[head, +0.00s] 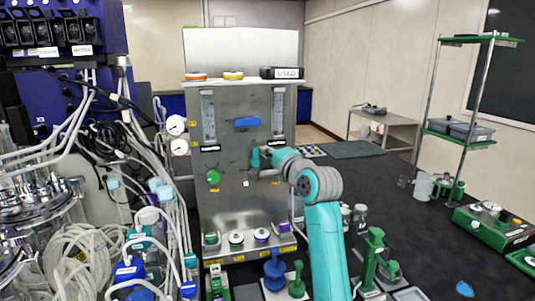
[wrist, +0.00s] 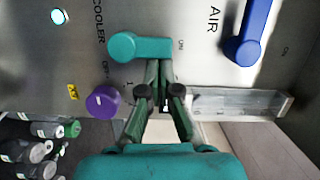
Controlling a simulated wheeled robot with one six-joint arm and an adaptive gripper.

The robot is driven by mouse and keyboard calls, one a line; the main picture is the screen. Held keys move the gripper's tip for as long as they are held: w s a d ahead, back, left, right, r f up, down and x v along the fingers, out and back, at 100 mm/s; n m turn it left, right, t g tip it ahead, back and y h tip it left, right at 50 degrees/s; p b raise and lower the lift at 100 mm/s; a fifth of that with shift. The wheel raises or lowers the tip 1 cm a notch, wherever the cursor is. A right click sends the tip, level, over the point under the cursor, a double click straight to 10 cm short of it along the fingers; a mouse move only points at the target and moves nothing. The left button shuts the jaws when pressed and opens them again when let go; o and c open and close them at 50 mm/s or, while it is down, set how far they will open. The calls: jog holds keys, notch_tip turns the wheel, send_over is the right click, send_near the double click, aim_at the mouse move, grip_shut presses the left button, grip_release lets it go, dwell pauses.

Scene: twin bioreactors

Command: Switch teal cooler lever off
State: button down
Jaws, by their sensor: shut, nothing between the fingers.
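The teal cooler lever (wrist: 140,47) is on the steel panel beside the COOLER lettering in the wrist view. Its round end is at left and its bar runs right, towards the ON mark. In the head view the lever (head: 255,158) stands roughly upright on the panel, just left of my gripper. My gripper (wrist: 160,65) is shut and empty, its fingertips right at the lower edge of the lever's bar. I cannot tell whether they touch it. In the head view my wrist partly hides the fingers.
A blue lever (wrist: 250,35) by the AIR lettering and a purple knob (wrist: 104,100) are close by on the panel. A green knob (head: 213,177) is lower left in the head view. Tubing and glassware crowd the left; green stands (head: 373,250) stand on the bench at right.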

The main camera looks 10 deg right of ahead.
aim_at(253, 150)
jog(key=shift+a+r+n, duration=0.1)
jog(key=shift+a+n, duration=0.05)
jog(key=shift+n, duration=0.15)
jog(key=n, duration=0.2)
jog(key=a+n+g, duration=0.1)
jog(key=shift+a+r+n+h, duration=0.3)
jog(key=shift+r+n, duration=0.05)
jog(key=shift+n, duration=0.05)
jog(key=n, duration=0.1)
jog(key=a+n+h, duration=0.1)
jog(key=n, duration=0.1)
jog(key=shift+a, duration=0.25)
jog(key=a+n+h, duration=0.1)
jog(key=n, duration=0.1)
jog(key=a+n, duration=0.1)
jog(key=n, duration=0.1)
jog(key=shift+f+g+h, duration=0.35)
jog(key=shift+g+h, duration=0.05)
jog(key=shift+a+f+n+h, duration=0.2)
jog(key=shift+n, duration=0.4)
jog(key=shift+a+f+n+h, duration=0.15)
jog(key=shift+a+n+h, duration=0.05)
jog(key=shift+n, duration=0.4)
jog(key=shift+f, duration=0.15)
jog(key=shift+a+f, duration=0.1)
jog(key=shift+a, duration=0.05)
